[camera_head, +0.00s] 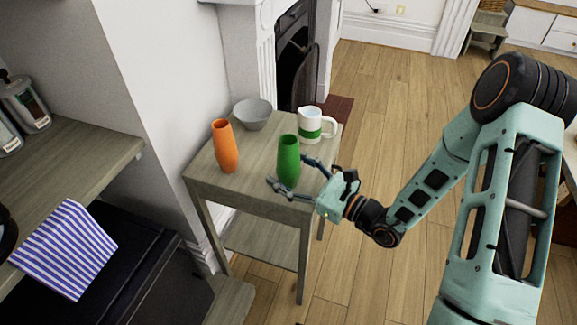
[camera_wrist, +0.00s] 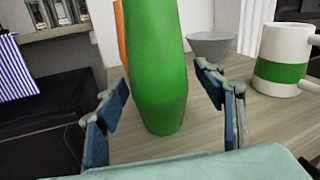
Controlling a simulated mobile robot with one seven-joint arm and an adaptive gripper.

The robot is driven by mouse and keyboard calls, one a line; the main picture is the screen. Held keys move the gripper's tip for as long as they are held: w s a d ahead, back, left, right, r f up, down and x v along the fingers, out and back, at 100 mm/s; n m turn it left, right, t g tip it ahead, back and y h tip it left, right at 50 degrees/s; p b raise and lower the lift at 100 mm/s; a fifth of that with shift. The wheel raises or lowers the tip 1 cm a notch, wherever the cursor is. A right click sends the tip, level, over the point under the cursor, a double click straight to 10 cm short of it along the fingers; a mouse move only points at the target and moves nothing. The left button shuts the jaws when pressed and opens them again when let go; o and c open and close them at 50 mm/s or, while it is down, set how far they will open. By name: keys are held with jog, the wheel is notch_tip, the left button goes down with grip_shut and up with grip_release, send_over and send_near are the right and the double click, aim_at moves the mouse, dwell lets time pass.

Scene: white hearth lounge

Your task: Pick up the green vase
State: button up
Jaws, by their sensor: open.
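The green vase (camera_head: 288,160) stands upright on a small wooden side table (camera_head: 262,196), near its front edge. My gripper (camera_head: 293,176) is open at the height of the vase, with its fingers reaching to either side of it. In the wrist view the vase (camera_wrist: 157,65) fills the middle, between the two open fingers of my gripper (camera_wrist: 165,95). Gaps show between the vase and both fingers, so neither appears to touch it. The vase's top is cut off in the wrist view.
An orange vase (camera_head: 225,147) stands left of the green one. A grey bowl (camera_head: 252,114) and a white pitcher with a green band (camera_head: 311,125) stand behind. A counter with a striped cloth (camera_head: 65,248) is at left. Wooden floor (camera_head: 400,110) is open behind the arm.

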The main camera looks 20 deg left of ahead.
jog(key=c, duration=1.5)
jog(key=shift+r, duration=0.15)
